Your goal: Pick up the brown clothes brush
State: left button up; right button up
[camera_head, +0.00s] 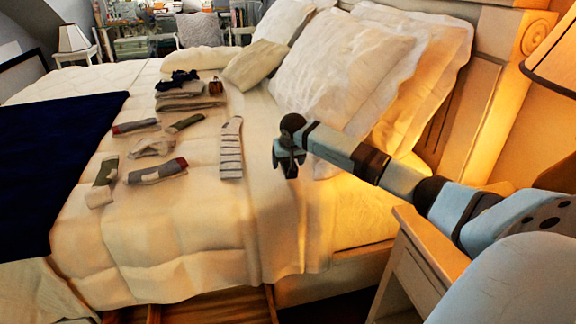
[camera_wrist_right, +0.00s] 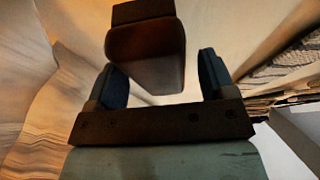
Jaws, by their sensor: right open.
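A small brown item (camera_head: 216,86) sits on the right end of the folded clothes stack (camera_head: 190,103) on the bed. It looks like the brown clothes brush, but is too small to be sure. My right gripper (camera_head: 289,168) points down over the near right side of the bed, to the right of and nearer than the stack. In the right wrist view its fingers (camera_wrist_right: 160,85) are spread apart. A reddish-brown block (camera_wrist_right: 146,55) appears between and beyond them there; I cannot tell whether it is the brush. My left gripper is out of view.
A striped sock (camera_head: 231,150) and several rolled socks (camera_head: 158,170) lie on the bed. White pillows (camera_head: 345,70) lean on the headboard behind my gripper. A dark blue blanket (camera_head: 50,150) covers the left. A nightstand (camera_head: 425,262) stands below my right arm, with a lamp (camera_head: 555,55) above.

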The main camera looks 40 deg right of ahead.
jog(key=c, duration=1)
jog(key=shift+r, duration=0.15)
jog(key=shift+c, duration=0.2)
